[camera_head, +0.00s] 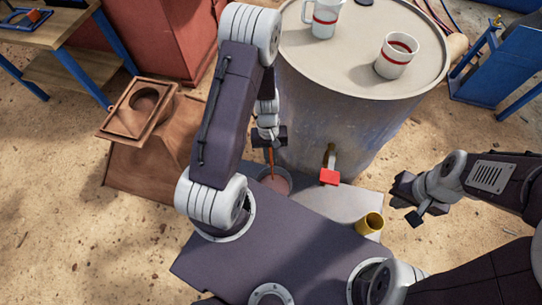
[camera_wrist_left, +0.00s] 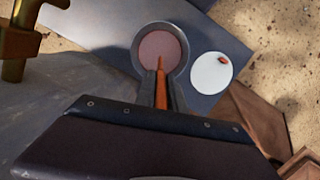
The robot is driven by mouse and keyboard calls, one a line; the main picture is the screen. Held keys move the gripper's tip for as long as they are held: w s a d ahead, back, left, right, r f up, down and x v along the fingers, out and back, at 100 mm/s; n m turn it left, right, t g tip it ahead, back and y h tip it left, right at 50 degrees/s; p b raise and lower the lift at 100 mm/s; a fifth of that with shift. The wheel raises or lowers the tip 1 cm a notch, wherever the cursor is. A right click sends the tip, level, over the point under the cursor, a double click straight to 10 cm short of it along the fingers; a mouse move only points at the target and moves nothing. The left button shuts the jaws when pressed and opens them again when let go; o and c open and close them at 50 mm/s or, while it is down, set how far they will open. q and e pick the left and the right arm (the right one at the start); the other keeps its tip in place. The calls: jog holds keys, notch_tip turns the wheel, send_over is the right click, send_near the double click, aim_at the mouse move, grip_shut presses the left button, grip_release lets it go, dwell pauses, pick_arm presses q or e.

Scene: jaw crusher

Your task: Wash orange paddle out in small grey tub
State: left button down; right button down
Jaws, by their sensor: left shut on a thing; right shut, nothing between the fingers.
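The small grey tub (camera_head: 289,186) stands below my left gripper, beside the foot of the large drum. In the left wrist view the tub (camera_wrist_left: 139,57) is round and holds pinkish liquid. My left gripper (camera_head: 269,147) is shut on the orange paddle (camera_head: 271,162), which points down to the tub. In the left wrist view the paddle (camera_wrist_left: 160,88) reaches over the rim, with its far end at the pink liquid. How deep its tip sits is unclear. My right gripper (camera_head: 407,203) is shut and empty, at the right above the sandy ground.
A large drum (camera_head: 330,115) carries two white mugs with red bands (camera_head: 325,18) (camera_head: 396,56). Its tap with a red handle (camera_head: 330,177) is right of the tub. A yellow cup (camera_head: 369,223) stands nearer. A white disc (camera_wrist_left: 211,75) with a small red piece lies beside the tub.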

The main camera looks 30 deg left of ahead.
aim_at(271, 150)
dwell(0.4)
pick_arm(q)
notch_tip(271, 150, up, 5)
jog(key=p, duration=0.5)
jog(key=shift+r, duration=0.15)
dwell(0.5)
